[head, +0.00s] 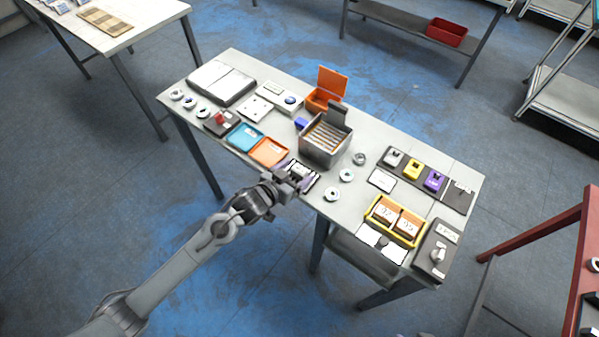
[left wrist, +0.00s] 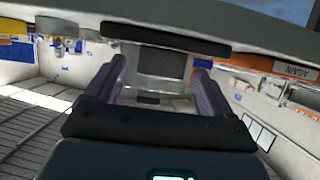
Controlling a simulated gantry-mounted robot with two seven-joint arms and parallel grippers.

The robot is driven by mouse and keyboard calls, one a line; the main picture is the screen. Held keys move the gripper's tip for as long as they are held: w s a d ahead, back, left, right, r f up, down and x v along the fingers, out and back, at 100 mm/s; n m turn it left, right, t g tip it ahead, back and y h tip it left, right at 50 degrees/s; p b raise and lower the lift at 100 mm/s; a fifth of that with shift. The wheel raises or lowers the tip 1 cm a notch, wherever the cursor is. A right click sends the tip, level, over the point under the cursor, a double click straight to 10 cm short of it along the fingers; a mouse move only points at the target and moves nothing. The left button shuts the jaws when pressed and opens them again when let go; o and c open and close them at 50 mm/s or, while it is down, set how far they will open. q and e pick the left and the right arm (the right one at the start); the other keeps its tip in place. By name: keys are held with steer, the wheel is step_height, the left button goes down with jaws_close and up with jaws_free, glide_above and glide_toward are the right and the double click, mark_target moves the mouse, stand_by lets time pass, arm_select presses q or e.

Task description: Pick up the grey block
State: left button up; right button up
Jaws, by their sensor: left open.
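A light grey block (head: 393,158) sits at the left end of a dark strip (head: 457,196) on the right half of the table, beside a yellow block (head: 412,168) and a purple block (head: 433,181). My left gripper (head: 290,184) is open at the table's front edge, by a purple-edged tray (head: 311,183), well to the left of the grey block. In the left wrist view a squarish grey shape (left wrist: 160,66) shows beyond the dark gripper body; I cannot tell what it is. My right gripper is not in view.
A metal bin (head: 325,152) with an orange box (head: 325,97) behind it stands mid-table. Blue (head: 243,137) and orange (head: 269,152) trays lie left of my gripper. A yellow crate (head: 372,217) with cartons stands front right. Round white rings lie between bin and crate.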

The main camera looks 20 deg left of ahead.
arm_select(q)
steer(key=shift+x, duration=1)
steer(key=c, duration=1.1)
steer(key=shift+r, duration=0.15)
